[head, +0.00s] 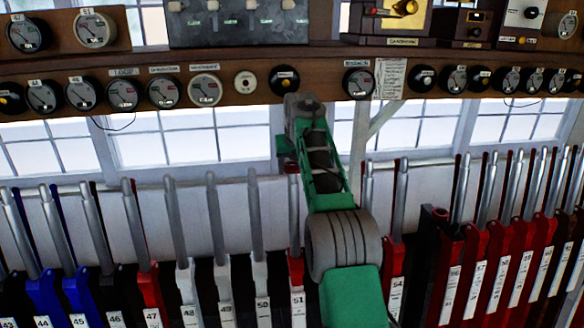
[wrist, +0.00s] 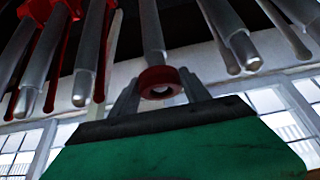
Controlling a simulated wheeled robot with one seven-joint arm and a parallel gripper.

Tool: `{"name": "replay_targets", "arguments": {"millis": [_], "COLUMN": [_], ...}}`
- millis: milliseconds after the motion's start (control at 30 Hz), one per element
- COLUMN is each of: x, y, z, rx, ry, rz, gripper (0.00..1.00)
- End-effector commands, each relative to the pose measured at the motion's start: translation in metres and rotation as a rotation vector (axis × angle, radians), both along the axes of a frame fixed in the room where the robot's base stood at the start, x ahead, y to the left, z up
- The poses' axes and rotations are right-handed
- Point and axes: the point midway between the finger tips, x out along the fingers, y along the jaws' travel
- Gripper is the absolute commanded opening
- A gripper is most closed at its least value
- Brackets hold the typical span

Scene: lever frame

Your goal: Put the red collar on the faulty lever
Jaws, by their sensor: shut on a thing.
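My gripper (wrist: 160,95) is shut on the red collar (wrist: 160,80), a short ring with its hole facing the wrist camera. In the wrist view the collar is at the end of a grey lever handle (wrist: 150,30), in line with it. I cannot tell how far the handle passes into the ring. In the head view a bit of the red collar (head: 293,168) shows beside my green gripper (head: 286,153), at the top of the lever marked 51 (head: 295,210). My arm hides the levers just right of it. No mark shows which lever is faulty.
A row of upright levers stands close on both sides, with white levers (head: 215,220) to the left and red ones (head: 480,250) to the right. A wooden shelf with dials (head: 205,90) runs above. Windows (head: 160,140) are behind.

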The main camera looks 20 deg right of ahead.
Motion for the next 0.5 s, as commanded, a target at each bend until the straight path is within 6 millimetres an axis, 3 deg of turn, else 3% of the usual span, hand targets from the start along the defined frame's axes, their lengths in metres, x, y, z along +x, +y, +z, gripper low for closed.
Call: {"name": "replay_targets", "arguments": {"millis": [500], "x": [-0.002], "y": [0.000], "z": [-0.015], "rx": [0.000], "ry": [-0.001], "rz": [0.000], "gripper": [0.13]}}
